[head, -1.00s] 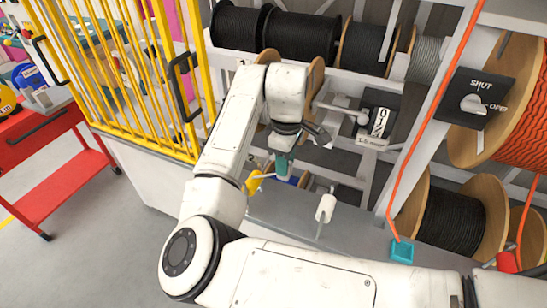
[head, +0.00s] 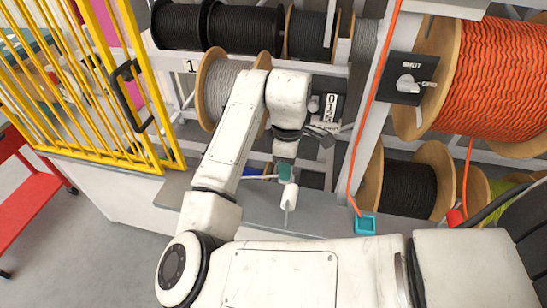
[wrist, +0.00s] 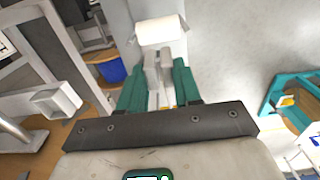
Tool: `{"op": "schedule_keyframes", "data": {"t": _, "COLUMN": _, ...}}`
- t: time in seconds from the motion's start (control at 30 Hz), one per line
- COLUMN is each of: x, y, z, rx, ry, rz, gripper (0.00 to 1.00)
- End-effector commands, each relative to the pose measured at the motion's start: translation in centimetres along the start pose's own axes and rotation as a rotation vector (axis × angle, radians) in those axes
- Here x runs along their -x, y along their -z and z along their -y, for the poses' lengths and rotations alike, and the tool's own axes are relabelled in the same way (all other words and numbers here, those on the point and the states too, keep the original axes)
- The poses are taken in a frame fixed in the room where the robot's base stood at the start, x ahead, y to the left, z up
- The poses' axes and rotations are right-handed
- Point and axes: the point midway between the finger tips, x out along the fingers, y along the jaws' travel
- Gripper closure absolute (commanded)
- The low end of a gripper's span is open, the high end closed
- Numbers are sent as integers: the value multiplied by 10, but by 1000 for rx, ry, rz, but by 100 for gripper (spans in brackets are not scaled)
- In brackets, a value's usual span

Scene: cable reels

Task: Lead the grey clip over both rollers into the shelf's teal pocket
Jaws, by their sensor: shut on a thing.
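My gripper (head: 285,172), with teal fingers, is low over the grey shelf (head: 240,211). In the wrist view its fingers (wrist: 160,92) are shut on the grey clip (wrist: 158,68), which sits between them. A white roller (head: 289,197) stands just below the fingers in the head view; it also shows just beyond the clip in the wrist view (wrist: 160,30). A teal pocket (head: 365,224) is on the shelf to the right; a teal frame (wrist: 290,85) shows at the wrist view's right.
A grey cable reel (head: 216,88) stands behind my arm. Black reels (head: 245,28) line the back. An orange cable (head: 371,110) hangs down to the teal pocket. A switch plate (head: 403,78) is at right, a yellow gate (head: 95,90) at left.

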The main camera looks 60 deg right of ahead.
Motion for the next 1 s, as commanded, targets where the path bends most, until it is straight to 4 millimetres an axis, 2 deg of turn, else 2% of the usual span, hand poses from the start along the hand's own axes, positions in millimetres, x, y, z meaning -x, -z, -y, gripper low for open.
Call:
{"op": "schedule_keyframes", "data": {"t": 0.6, "x": 2, "y": -68, "z": 0, "rx": -2, "ry": -1, "rz": 3, "gripper": 100}}
{"op": "schedule_keyframes", "data": {"t": 0.8, "x": 1, "y": -83, "z": 0, "rx": -2, "ry": 0, "rz": 2, "gripper": 100}}
{"op": "schedule_keyframes", "data": {"t": 1.0, "x": 0, "y": -90, "z": 0, "rx": -1, "ry": -1, "rz": 0, "gripper": 100}}
